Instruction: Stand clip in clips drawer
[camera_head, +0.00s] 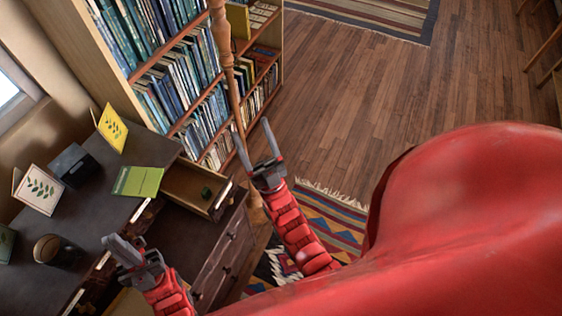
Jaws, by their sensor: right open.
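An open drawer (179,185) juts out from the dark desk. A small dark green thing (206,191) lies in it near its front; it may be a clip, but it is too small to tell. My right gripper (254,139) is open and empty, to the right of the drawer and apart from it. My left gripper (123,244) is over the desk's front edge, left of and nearer than the drawer. I cannot tell whether its fingers are parted, and I see nothing held in it.
On the desk (100,207) stand a yellow leaf card (112,128), a white leaf card (40,189), a black box (73,164) and a dark cup (55,251). A green booklet (138,181) lies by the drawer. A bookcase (190,75) stands behind. Floor (360,100) is clear at right.

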